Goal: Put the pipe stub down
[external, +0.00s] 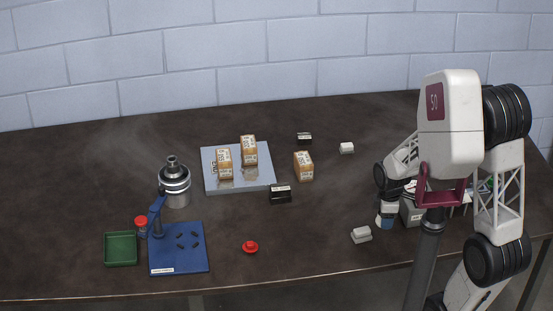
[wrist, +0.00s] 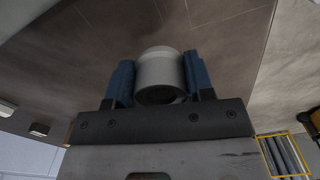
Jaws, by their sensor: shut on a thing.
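My gripper (wrist: 160,62) has blue fingers and is shut on a short grey pipe stub (wrist: 160,76) in the wrist view. One finger presses on each side of the stub, and its dark open end faces the camera. In the external view my gripper (external: 385,220) hangs over the right part of the dark table, with blue fingertips showing.
A red knob (external: 250,247), a blue stand (external: 180,255) and a green tray (external: 121,249) are farther left. Bare table lies between.

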